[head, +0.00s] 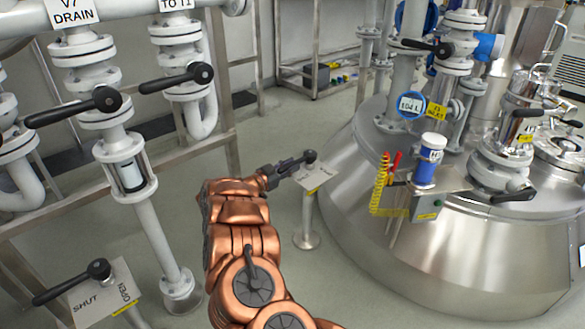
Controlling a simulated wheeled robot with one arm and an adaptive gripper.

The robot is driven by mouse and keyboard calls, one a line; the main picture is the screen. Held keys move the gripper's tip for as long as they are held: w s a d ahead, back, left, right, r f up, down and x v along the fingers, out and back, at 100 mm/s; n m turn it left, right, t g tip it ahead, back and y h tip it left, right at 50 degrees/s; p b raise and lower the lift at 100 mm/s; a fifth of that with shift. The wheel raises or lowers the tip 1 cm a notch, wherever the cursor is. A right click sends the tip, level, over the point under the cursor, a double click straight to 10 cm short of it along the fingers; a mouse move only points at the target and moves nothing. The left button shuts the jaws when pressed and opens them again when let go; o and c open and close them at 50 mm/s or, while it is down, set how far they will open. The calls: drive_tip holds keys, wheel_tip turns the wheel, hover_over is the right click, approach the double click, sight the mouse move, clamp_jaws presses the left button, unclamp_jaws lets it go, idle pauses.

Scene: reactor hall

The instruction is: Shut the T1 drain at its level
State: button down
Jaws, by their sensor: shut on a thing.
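A black lever (296,163) with a round hub sits on a pale plate on a post beside the steel vessel. My gripper (274,178), at the end of my copper-coloured arm, is shut on the lever's left end. The lever points left from its hub, with a slight slope down. The plate (318,177) has lettering too small to read. The steel vessel (440,250) fills the right side. A round blue-rimmed level display (410,105) on it reads about 104 L. No T1 tag is readable on the lever's post or the vessel.
A lever plate (112,290) marked SHUT and OPEN stands at lower left. Pipes with black-handled valves carry V7 DRAIN (72,12) and TO T1 (175,4) signs. A box with a yellow coiled cord (428,207) is mounted by the vessel.

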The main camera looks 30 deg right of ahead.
drive_tip(key=shift+w+a, duration=0.15)
drive_tip(key=shift+w, duration=0.05)
drive_tip(key=c, duration=1.1)
unclamp_jaws()
drive_tip(key=shift+o, duration=0.5)
drive_tip(key=shift+s, duration=0.1)
drive_tip(key=s+a, duration=0.2)
drive_tip(key=a, duration=0.9)
drive_tip(key=shift+a, duration=0.35)
